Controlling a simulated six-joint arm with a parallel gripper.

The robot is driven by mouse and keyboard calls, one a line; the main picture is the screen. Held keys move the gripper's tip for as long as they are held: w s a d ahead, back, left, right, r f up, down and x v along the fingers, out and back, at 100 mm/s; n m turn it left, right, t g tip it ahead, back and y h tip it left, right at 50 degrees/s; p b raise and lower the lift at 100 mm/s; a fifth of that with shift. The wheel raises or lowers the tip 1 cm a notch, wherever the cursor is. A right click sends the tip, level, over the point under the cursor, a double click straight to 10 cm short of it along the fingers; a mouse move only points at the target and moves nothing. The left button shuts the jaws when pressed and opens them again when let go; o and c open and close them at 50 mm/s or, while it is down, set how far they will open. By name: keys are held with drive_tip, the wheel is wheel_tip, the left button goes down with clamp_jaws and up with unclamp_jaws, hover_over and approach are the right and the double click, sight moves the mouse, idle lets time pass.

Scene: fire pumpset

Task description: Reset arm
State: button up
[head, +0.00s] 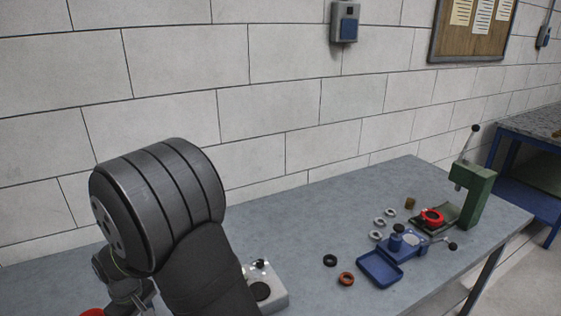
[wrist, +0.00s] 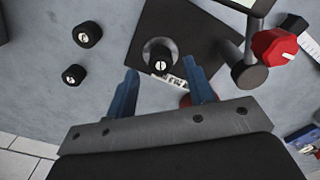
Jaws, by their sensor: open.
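My gripper (wrist: 163,84) shows in the wrist view with its two blue fingers spread apart and nothing held between them. Just beyond the fingertips is a round grey part with a dark centre (wrist: 160,57), on a dark square plate (wrist: 190,30). I cannot tell how high the fingers are above it. A bit of red shows by the right finger, mostly covered. In the head view my dark arm fills the lower left and the gripper's fingers cannot be made out.
In the wrist view, two black knobs (wrist: 87,34) lie left and a red knob (wrist: 274,46) stands right. In the head view, the grey table (head: 310,220) holds a white box (head: 268,290), a blue fixture (head: 380,268), a green press (head: 477,195) and several rings. The table's back middle is clear.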

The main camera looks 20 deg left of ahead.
drive_tip(key=shift+r, duration=0.35)
drive_tip(key=shift+f, duration=0.1)
